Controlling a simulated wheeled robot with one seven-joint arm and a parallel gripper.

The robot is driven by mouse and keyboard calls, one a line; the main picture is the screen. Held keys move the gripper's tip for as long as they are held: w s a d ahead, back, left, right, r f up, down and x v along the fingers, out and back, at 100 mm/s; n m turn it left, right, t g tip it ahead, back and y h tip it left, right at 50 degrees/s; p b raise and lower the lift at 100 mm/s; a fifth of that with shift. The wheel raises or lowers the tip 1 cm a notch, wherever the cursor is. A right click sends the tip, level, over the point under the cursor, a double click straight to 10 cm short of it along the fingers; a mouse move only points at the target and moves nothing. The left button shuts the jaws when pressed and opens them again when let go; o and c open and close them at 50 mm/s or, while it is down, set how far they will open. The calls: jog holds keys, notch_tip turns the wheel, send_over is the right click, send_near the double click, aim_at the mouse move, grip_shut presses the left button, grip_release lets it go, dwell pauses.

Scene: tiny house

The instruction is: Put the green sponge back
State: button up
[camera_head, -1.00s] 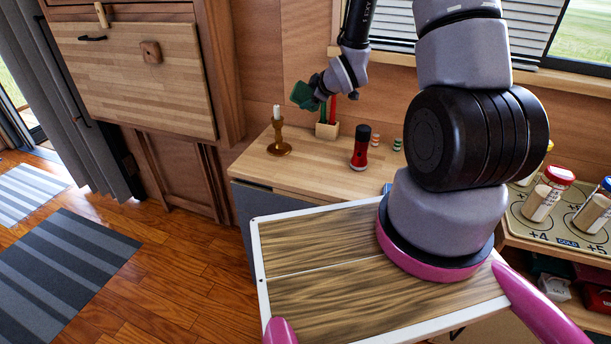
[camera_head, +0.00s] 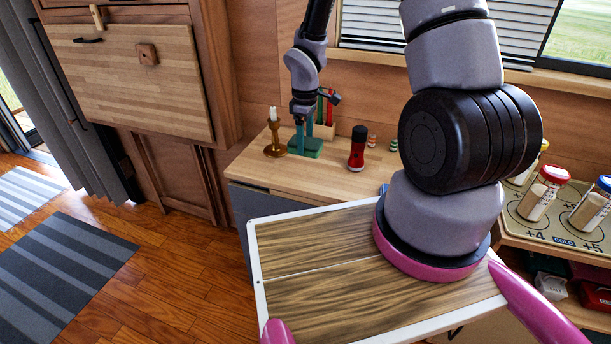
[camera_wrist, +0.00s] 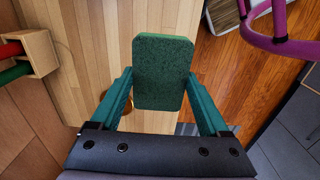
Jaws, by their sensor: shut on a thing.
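The green sponge (camera_head: 305,149) is held flat between the teal fingers of my gripper (camera_head: 306,138). It hangs low at the wooden counter (camera_head: 345,178); I cannot tell whether it touches the top. In the wrist view the sponge (camera_wrist: 163,65) shows its broad face, with a finger of my gripper (camera_wrist: 162,85) along each side. The gripper is shut on it.
A brass candle holder (camera_head: 275,143) stands just left of the sponge. A red and black flashlight (camera_head: 357,150) stands to its right. A wooden holder (camera_head: 325,131) with red and green sticks is behind. The counter's front part is bare.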

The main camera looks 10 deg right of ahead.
notch_tip(320, 180, down, 10)
jog(key=shift+s+r, duration=0.1)
jog(key=shift+r, duration=0.05)
dwell(0.3)
jog(key=o, duration=1.2)
jog(key=shift+c, duration=0.2)
